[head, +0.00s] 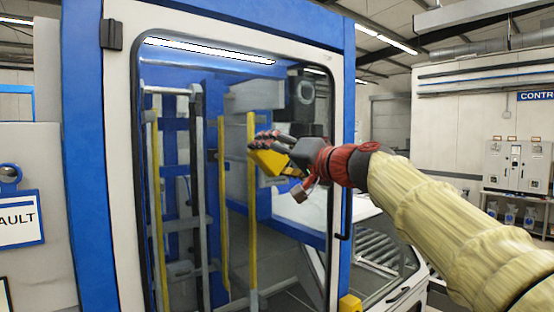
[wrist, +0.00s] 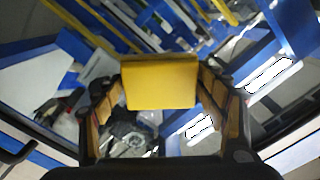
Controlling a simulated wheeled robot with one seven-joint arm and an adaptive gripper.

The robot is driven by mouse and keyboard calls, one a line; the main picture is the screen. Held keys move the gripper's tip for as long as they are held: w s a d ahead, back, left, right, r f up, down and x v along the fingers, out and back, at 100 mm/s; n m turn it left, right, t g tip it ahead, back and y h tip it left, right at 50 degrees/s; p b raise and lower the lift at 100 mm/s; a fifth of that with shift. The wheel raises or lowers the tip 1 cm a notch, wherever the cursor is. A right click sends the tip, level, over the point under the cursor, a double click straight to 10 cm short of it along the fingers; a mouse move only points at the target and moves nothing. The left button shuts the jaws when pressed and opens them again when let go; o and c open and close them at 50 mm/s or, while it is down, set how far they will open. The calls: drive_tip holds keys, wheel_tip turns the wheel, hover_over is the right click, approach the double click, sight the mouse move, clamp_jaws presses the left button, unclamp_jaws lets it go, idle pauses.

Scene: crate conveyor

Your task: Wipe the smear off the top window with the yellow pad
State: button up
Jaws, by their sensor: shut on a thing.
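The yellow pad (head: 268,161) is held in my gripper (head: 272,150) in front of the tall framed window (head: 180,110) in the head view. In the wrist view the pad (wrist: 160,82) sits between the two fingers of my gripper (wrist: 160,95), which is shut on it. The pad's face is toward the glass, but I cannot tell whether it touches. No smear can be made out on the glass. Part of the pane is hidden behind my gripper and arm.
The window sits in a white frame (head: 120,180) within a blue cabinet structure (head: 85,150). A dark handle (head: 346,205) is on the frame's right side. A lower window (head: 395,285) and rollers (head: 375,250) are to the right. A fault sign (head: 17,218) is at left.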

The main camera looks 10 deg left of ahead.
sight(239, 157)
drive_tip(key=shift+s+a+b, duration=0.35)
drive_tip(key=shift+s+a, duration=0.85)
drive_tip(key=shift+s, duration=0.2)
drive_tip(key=shift+s+a+b, duration=0.3)
drive_tip(key=shift+s+a, duration=0.85)
drive_tip(key=shift+s, duration=0.2)
drive_tip(key=shift+s+d+b, duration=0.25)
drive_tip(key=shift+d+b, duration=0.15)
drive_tip(key=shift+d, duration=0.05)
drive_tip(key=shift+b+v, duration=1.3)
drive_tip(key=shift+v, duration=1.2)
drive_tip(key=b+v, duration=0.1)
drive_tip(key=v, duration=0.2)
drive_tip(key=shift+b, duration=0.4)
